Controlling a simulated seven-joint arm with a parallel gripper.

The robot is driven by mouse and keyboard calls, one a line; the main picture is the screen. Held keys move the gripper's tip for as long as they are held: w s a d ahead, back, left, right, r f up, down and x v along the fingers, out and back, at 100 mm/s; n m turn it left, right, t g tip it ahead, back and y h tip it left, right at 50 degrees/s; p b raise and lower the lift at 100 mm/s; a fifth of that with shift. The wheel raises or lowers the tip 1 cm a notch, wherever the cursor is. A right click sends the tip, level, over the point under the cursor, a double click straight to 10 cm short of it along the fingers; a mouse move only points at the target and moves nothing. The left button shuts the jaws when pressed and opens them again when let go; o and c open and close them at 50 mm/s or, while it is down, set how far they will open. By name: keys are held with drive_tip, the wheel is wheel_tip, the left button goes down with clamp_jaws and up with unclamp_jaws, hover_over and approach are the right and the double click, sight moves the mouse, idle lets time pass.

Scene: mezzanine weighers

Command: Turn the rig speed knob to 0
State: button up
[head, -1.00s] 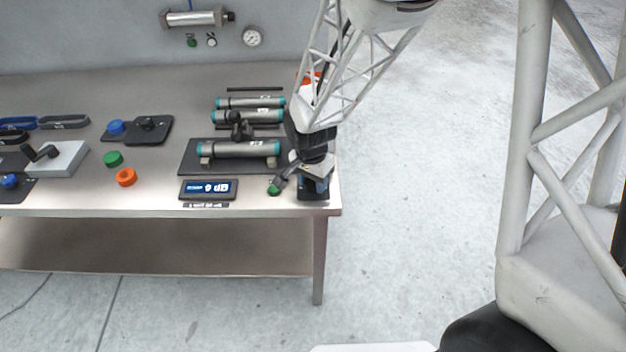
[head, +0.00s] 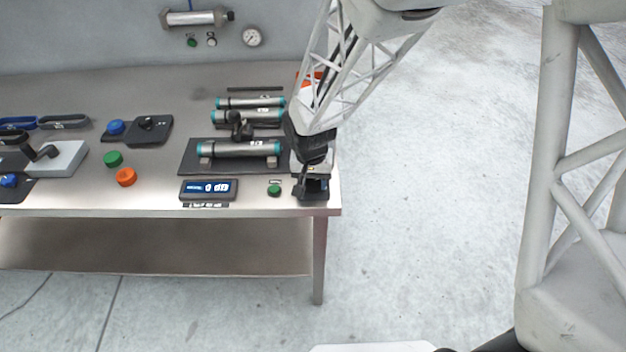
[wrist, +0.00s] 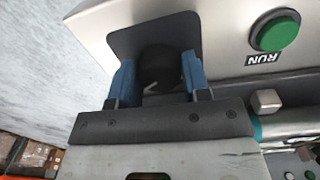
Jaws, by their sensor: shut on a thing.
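The rig speed knob (wrist: 160,68) is a round black knob with a pale pointer mark, on a dark plate (wrist: 128,42) in the wrist view. My gripper (wrist: 158,80) has its two blue fingers on either side of the knob and is shut on it. In the head view my gripper (head: 315,188) is down at the bench's front right corner and hides the knob. Numbers around the knob cannot be read.
A green RUN button (wrist: 275,30) sits beside the knob's plate; it also shows in the head view (head: 274,190). A display (head: 208,189) stands left of it. Behind is a rig with a grey cylinder (head: 238,149). The bench's right edge (head: 338,195) is close.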

drive_tip(key=n, duration=0.3)
drive_tip(key=shift+n, duration=0.4)
drive_tip(key=n, duration=0.4)
drive_tip(key=shift+n, duration=0.3)
drive_tip(key=n, duration=0.7)
drive_tip(key=shift+d+t, duration=0.1)
drive_tip(key=shift+t, duration=0.2)
drive_tip(key=n, duration=0.3)
drive_tip(key=shift+n+y, duration=0.3)
drive_tip(key=shift+n, duration=0.1)
drive_tip(key=n, duration=0.3)
drive_tip(key=shift+n, duration=0.3)
drive_tip(key=n, duration=0.3)
drive_tip(key=shift+n, duration=0.3)
drive_tip(key=n, duration=0.4)
drive_tip(key=shift+y, duration=0.3)
